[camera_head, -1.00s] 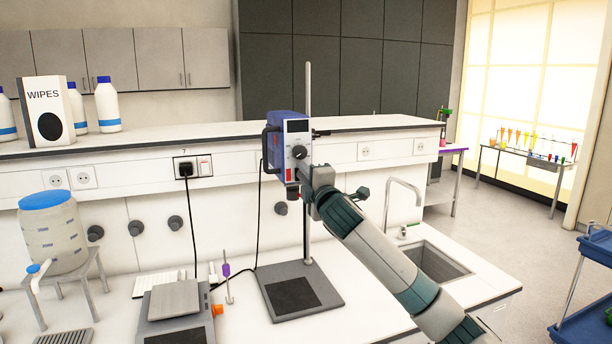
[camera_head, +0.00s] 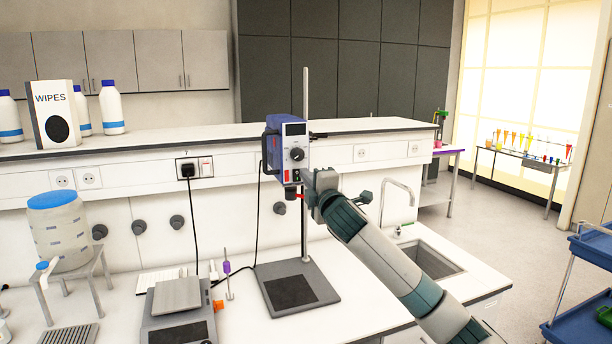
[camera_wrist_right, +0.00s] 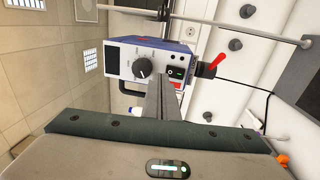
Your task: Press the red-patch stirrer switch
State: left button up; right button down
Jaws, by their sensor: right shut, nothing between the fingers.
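The overhead stirrer (camera_head: 286,148), a blue and white box with a dark display and a black knob, is clamped on an upright rod. Its front panel also shows in the right wrist view (camera_wrist_right: 124,67). There, a dark switch with a green mark (camera_wrist_right: 176,72) sits beside a red patch (camera_wrist_right: 176,85), which the fingers partly cover. My right gripper (camera_head: 307,180) is close to the lower right of the stirrer's front. Its shut, empty fingers (camera_wrist_right: 159,84) point at the panel between knob and switch; contact cannot be told. My left gripper is out of view.
A red lever (camera_wrist_right: 217,64) sticks out under the stirrer. The stand's base plate (camera_head: 328,290) is on the bench, left of the sink (camera_head: 432,262). A balance (camera_head: 180,322) and a cable lie further left. A shelf ledge (camera_head: 225,140) runs behind.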

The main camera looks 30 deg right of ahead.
jog(key=r+b+v, duration=0.2)
jog(key=b+v, duration=0.2)
jog(key=v, duration=0.5)
jog(key=shift+s+a, duration=0.2)
jog(key=shift+s, duration=0.2)
jog(key=shift+r, duration=0.1)
